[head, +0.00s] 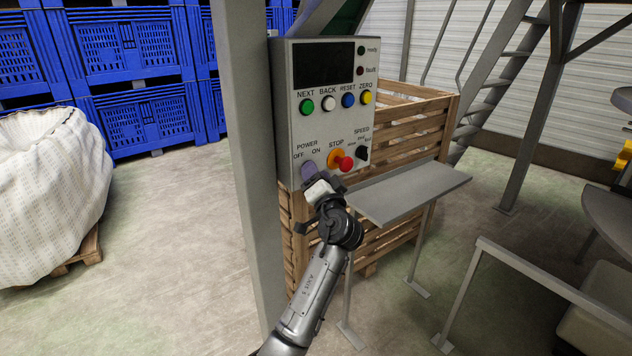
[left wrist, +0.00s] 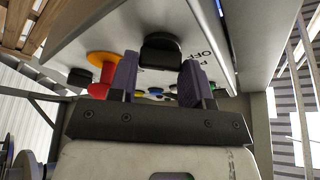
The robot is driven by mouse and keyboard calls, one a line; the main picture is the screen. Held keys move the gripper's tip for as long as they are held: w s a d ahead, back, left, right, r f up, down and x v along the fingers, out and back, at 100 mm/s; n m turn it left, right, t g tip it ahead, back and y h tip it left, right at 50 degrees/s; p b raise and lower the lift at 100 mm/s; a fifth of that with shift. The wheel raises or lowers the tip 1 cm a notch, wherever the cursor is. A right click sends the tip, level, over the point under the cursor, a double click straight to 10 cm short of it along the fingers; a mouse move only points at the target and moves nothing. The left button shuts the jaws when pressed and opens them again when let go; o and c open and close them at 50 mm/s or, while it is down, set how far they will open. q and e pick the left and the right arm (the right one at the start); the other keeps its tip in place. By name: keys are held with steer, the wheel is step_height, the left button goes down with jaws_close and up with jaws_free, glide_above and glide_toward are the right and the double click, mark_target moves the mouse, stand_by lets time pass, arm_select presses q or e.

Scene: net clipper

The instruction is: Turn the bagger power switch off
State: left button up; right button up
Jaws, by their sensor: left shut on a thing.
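The grey control box (head: 290,110) carries the power switch at its lower left, under the POWER, OFF and ON labels. My left gripper (head: 308,170) is at this spot in the head view and hides the switch, so its setting cannot be read. In the left wrist view the black power switch knob (left wrist: 161,48) sits between the two purple-grey fingers of my left gripper (left wrist: 158,80), which is shut on it. My right gripper is not in view.
The red stop button (head: 345,163) and black speed knob (head: 362,153) are close right of the gripper. A grey shelf (head: 410,190) juts out below the box. A grey post (head: 245,150) stands left. A wooden crate (head: 420,125) is behind.

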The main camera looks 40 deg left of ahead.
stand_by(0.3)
arm_select(q)
steer(key=o, duration=0.9)
steer(key=shift+d, duration=0.1)
steer(key=shift+p+v, duration=1.35)
steer(key=shift+v, duration=5.5)
